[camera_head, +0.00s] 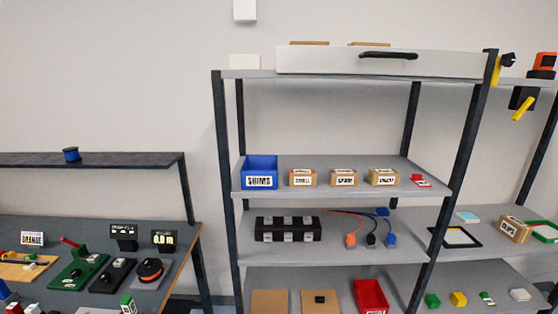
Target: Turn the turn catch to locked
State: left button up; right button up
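Neither of my grippers is in view. No part is clearly labelled as the turn catch. A black box with a tilted yellow lever (523,108) hangs at the upper right, below the right end of the top shelf. A small black knob (507,60) sits beside a yellow strip (495,71) at the top of the rack's front right post. A white panel with a black bar handle (388,55) stands on the top shelf, just left of that post. I cannot tell which of these is the catch, or its lock state.
The grey shelf rack (340,76) holds a blue bin (260,171), several small cartons, a black case (288,228) and a red bin (371,296). A workbench (181,232) with small fixtures stands at the left. An orange-and-black device (543,65) sits at the top right.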

aim_at(507, 60)
jog(key=z, duration=1.35)
